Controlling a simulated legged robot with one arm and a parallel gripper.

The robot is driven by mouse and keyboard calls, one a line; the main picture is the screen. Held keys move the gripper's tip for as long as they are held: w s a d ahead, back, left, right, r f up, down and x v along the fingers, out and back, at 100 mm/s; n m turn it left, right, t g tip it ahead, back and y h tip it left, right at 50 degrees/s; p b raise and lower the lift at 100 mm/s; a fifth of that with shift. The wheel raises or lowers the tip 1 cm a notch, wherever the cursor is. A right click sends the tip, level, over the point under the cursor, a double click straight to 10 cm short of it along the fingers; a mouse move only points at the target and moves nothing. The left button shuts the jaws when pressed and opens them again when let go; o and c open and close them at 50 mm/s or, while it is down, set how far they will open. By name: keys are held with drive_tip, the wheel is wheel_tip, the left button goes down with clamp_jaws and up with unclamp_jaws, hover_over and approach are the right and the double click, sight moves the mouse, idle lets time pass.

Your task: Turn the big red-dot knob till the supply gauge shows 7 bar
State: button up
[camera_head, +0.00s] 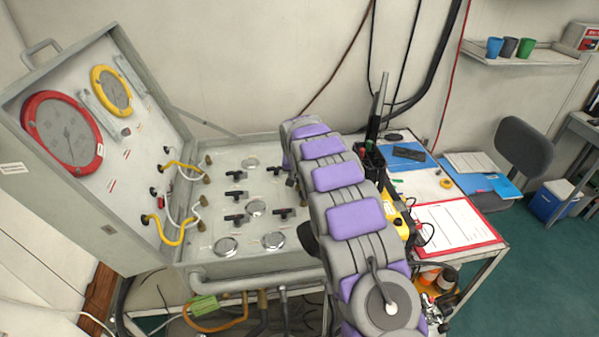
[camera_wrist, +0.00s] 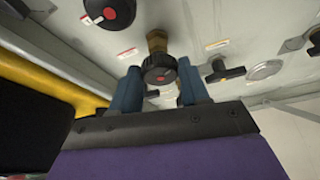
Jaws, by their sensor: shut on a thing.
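In the wrist view my gripper (camera_wrist: 159,69) has its two blue fingers on either side of a black ribbed knob (camera_wrist: 158,76) with a small red mark on its face. A brass fitting shows just behind this knob. A larger-looking black knob with a red dot (camera_wrist: 109,13) sits at the top of the wrist view, apart from the fingers. In the head view my arm hides the gripper and the knob it holds. A red-rimmed gauge (camera_head: 62,132) and a yellow-rimmed gauge (camera_head: 112,91) are on the open lid; their readings are too small to tell.
The panel (camera_head: 203,228) carries several black T-handles and round metal discs. Yellow hoses (camera_head: 172,234) run at its left side. A table with a red-edged clipboard (camera_head: 455,228) stands to the right. A shelf with cups (camera_head: 525,47) is on the back wall.

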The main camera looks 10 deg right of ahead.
drive_tip(key=shift+a+m+h, duration=0.1)
drive_tip(key=shift+m+h, duration=0.2)
drive_tip(key=shift+m, duration=0.6)
drive_tip(key=o, duration=1.1)
drive_tip(key=shift+c, duration=0.2)
drive_tip(key=p+v, duration=0.1)
drive_tip(key=v, duration=1.6)
drive_tip(key=shift+a, duration=0.2)
drive_tip(key=shift+r, duration=0.1)
